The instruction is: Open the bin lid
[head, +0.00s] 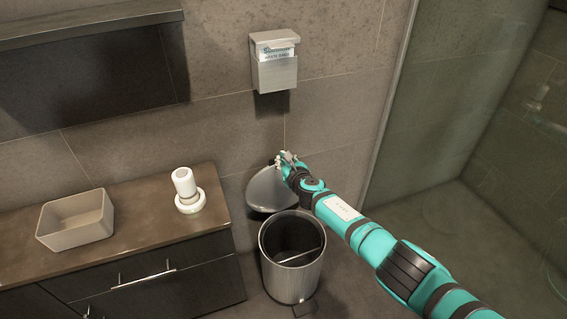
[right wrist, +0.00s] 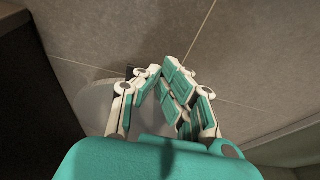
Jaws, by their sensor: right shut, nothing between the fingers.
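The bin (head: 290,278) is a grey metal pedal bin on the floor, to the right of the vanity. Its lid (head: 266,191) is raised, tilted up and back towards the wall, and the dark inside of the bin shows. My right gripper (head: 284,158) is shut and empty at the upper edge of the lid, close to the wall. In the right wrist view its fingers (right wrist: 163,78) meet, with the grey lid (right wrist: 92,104) partly hidden behind them. I cannot tell whether they touch the lid. My left gripper is not in view.
The vanity counter (head: 140,217) at left holds a beige box (head: 76,221) and a white bottle on a round base (head: 187,190). A metal bag dispenser (head: 275,66) hangs on the wall above the bin. A glass shower panel (head: 387,100) stands at right.

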